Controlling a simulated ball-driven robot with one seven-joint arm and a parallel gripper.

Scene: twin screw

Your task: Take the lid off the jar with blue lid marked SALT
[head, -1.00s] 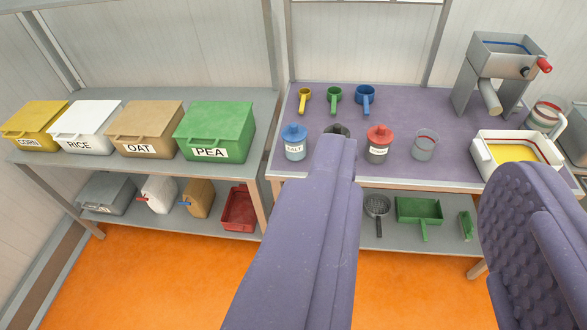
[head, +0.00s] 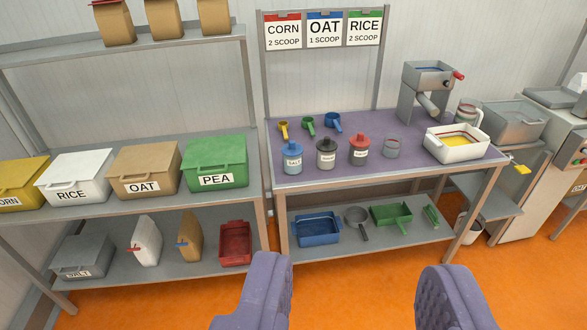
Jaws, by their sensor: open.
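The jar with the blue lid marked SALT (head: 292,161) stands upright at the left end of the purple worktop (head: 320,188). Its blue lid (head: 292,146) is on it, with a knob on top. My gripper (head: 355,290) is open and empty at the bottom of the picture. Its two purple fingers are wide apart, over the orange floor in the view. The jar is beyond and above the left finger in the picture, apart from it.
A black-lidded jar (head: 326,153) and a red-lidded jar (head: 359,150) stand right of the SALT jar. Yellow, green and blue scoops (head: 333,122) lie behind them. A clear cup (head: 391,147) and a white tray (head: 437,151) are farther right. A shelf with a green PEA bin (head: 213,165) stands left.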

